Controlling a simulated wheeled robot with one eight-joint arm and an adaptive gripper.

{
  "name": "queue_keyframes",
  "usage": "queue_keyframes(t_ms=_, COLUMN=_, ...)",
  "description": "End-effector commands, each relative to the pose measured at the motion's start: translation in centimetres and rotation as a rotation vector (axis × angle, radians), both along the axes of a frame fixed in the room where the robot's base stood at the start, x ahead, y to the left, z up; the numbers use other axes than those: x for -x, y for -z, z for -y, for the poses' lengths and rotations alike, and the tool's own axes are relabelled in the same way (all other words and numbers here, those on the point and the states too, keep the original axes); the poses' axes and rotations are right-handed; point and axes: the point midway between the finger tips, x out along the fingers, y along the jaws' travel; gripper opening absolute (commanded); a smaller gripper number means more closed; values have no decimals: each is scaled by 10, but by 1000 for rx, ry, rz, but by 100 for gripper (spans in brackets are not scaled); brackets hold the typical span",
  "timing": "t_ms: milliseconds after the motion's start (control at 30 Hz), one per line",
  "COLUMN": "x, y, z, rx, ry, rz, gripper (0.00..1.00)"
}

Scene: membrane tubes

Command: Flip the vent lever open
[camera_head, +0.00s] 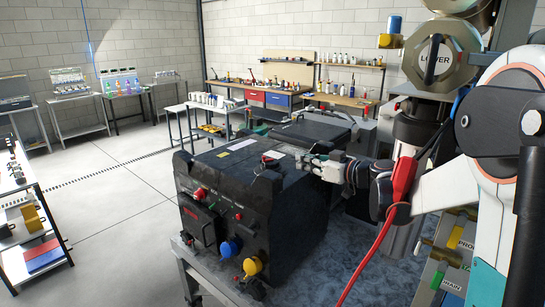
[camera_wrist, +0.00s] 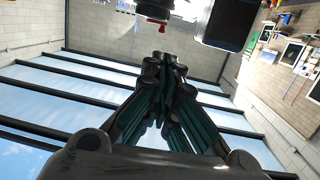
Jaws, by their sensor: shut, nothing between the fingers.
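A black box-shaped device (camera_head: 300,205) stands on the bench in the head view. A small red part (camera_head: 269,158) sits on its top near the right side; it looks like a lever, but I cannot tell for sure that it is the vent lever. A red part on a dark mount (camera_wrist: 155,22) shows at the top of the wrist view. My gripper (camera_head: 303,160) is just right of the red part, level with the device's top, pointing left. In the wrist view its fingertips (camera_wrist: 163,62) are together and empty, apart from the red part.
The device's front carries a blue knob (camera_head: 229,249), a yellow knob (camera_head: 252,266) and a red button (camera_head: 200,193). A red cable (camera_head: 372,250) hangs from my arm. A metal housing marked LOWER (camera_head: 437,62) stands at the right. The floor at left (camera_head: 120,200) is clear.

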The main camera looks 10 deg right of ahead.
Motion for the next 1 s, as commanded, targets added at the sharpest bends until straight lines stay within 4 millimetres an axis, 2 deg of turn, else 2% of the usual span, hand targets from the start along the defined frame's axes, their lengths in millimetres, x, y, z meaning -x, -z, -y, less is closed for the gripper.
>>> queue_keyframes(t_ms=267, x=-23, y=5, z=-15, rx=1, ry=-3, rz=-1, gripper=0)
queue_keyframes(t_ms=700, x=-93, y=17, z=-59, rx=0, ry=-2, rz=0, gripper=0)
queue_keyframes(t_ms=1000, x=-116, y=21, z=-73, rx=0, ry=0, rz=0, gripper=0)
